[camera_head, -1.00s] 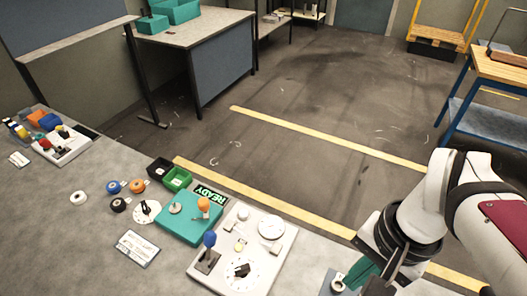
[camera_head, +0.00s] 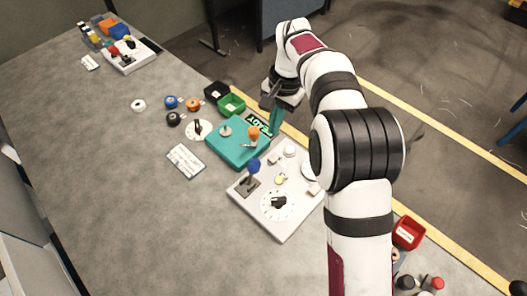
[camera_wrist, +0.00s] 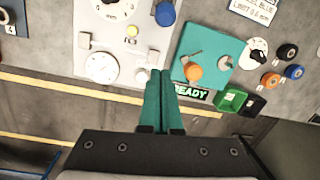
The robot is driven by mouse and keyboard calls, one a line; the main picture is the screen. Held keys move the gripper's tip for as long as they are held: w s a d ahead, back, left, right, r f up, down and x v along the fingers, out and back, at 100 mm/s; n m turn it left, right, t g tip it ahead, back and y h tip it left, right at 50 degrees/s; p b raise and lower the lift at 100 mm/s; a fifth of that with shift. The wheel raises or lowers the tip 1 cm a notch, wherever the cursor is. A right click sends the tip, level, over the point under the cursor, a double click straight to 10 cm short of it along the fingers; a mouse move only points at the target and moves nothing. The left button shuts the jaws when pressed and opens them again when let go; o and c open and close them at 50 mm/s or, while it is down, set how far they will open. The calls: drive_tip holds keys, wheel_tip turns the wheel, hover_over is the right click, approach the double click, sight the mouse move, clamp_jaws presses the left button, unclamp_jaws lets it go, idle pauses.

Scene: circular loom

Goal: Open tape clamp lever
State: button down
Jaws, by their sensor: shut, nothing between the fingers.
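My gripper (camera_head: 277,120) is shut and empty, its two green fingers (camera_wrist: 160,78) pressed together. It hangs above the rear edge of the teal fixture (camera_head: 228,153), by the READY sign. On this fixture stands an orange-knobbed lever (camera_head: 253,132) with a pale arm, perhaps the clamp lever; its label is not readable. In the wrist view the orange knob (camera_wrist: 193,71) lies just right of my fingertips, with a visible gap. The teal fixture (camera_wrist: 225,48) also carries a round pale post. A blue-knobbed lever (camera_head: 253,166) stands on the pale panel (camera_head: 243,203).
The pale panel carries dials and a yellow button (camera_head: 279,179). Black (camera_head: 215,91) and green (camera_head: 232,105) bins stand behind the fixture. Colored spools (camera_head: 171,102) and a white card (camera_head: 186,160) lie left. A red bin (camera_head: 408,232) sits right. The bench's left half is mostly clear.

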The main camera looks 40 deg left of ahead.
sight(251, 173)
drive_tip(key=f, duration=0.5)
drive_tip(key=s+f, duration=0.1)
drive_tip(key=f, duration=0.2)
drive_tip(key=shift+a+f, duration=0.25)
drive_tip(key=shift+f, duration=0.05)
drive_tip(key=s, duration=0.2)
drive_tip(key=shift+s+d+r, duration=0.25)
drive_tip(key=shift+s, duration=0.15)
drive_tip(key=shift+s+d+r, duration=0.1)
drive_tip(key=shift+s+r, duration=0.1)
drive_tip(key=shift+s, duration=0.25)
drive_tip(key=shift+s+r+t, duration=0.2)
drive_tip(key=shift+t, duration=0.2)
